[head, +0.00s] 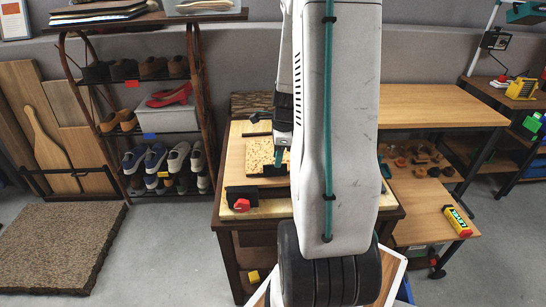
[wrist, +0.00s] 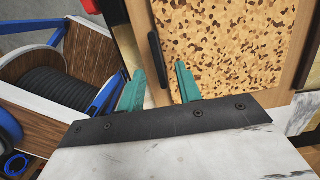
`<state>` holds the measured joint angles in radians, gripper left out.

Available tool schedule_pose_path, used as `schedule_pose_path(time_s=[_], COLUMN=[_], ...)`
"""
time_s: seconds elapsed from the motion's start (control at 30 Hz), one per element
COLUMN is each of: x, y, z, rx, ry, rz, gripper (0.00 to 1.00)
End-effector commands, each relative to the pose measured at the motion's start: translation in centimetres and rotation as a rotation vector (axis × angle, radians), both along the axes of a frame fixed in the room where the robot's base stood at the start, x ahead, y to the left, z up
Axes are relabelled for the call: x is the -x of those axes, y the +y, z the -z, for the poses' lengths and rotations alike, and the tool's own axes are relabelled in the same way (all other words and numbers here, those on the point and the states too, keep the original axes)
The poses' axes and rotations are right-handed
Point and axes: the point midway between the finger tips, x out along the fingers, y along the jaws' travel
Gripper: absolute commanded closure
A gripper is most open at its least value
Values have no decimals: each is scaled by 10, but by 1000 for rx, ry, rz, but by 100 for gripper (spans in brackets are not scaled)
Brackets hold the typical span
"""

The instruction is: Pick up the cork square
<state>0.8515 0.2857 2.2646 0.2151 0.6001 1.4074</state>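The cork square (head: 260,153) is a speckled tan panel on the wooden workbench, partly hidden by my arm in the head view. In the wrist view the cork (wrist: 235,45) fills the upper right, with a light wood strip along its left side. My gripper (wrist: 158,80) is open, its two green fingers apart. A short black bar (wrist: 157,60) at the cork's left edge shows between and beyond the fingertips. The right fingertip overlaps the cork in the picture; I cannot tell whether it touches.
A black clamp with a red knob (head: 242,204) sits at the bench's front. A shoe rack (head: 148,108) stands to the left. A table with small brown pieces and a yellow level (head: 457,221) is at right. A dark coil in a wood-and-blue frame (wrist: 62,75) lies left of the fingers.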

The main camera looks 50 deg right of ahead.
Motion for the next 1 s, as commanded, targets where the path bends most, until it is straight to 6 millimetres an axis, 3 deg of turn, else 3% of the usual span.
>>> schedule_pose_path(time_s=[0.2,0.53,0.67,1.0], x=[-5,-5,-5,-6], y=[6,6,6,6], z=[32,39,39,38], rx=[-3,0,0,1], ry=[2,0,0,-1], rz=[-1,-2,-2,-2], gripper=[65,65,100,100])
